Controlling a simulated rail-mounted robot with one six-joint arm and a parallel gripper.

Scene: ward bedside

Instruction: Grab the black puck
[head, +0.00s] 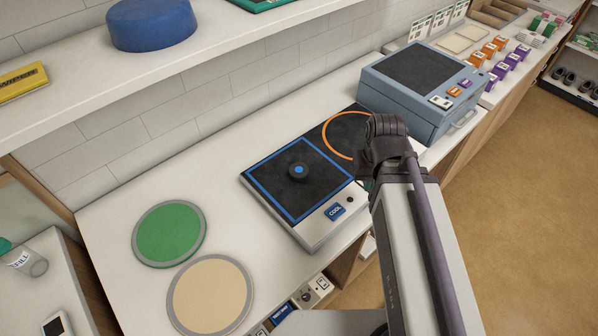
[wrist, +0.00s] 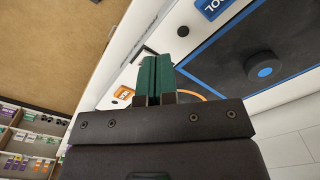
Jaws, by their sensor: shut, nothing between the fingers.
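The black puck (head: 298,170) has a blue dot on top and sits near the middle of a blue-outlined dark square on the cooling plate (head: 318,234). The puck also shows at the upper right in the wrist view (wrist: 264,68). My gripper (wrist: 154,62) is shut and empty, with its green fingers together, to the side of the puck and apart from it. In the head view the fingers are mostly hidden behind my wrist, right of the cooling plate.
An orange-ringed dark pad (head: 335,126) adjoins the plate's far side. A blue-grey box (head: 405,108) stands behind at right. Green (head: 168,233) and beige (head: 210,294) discs lie left on the white counter (head: 120,205). A shelf (head: 80,95) overhangs the back, holding a blue cylinder (head: 152,25).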

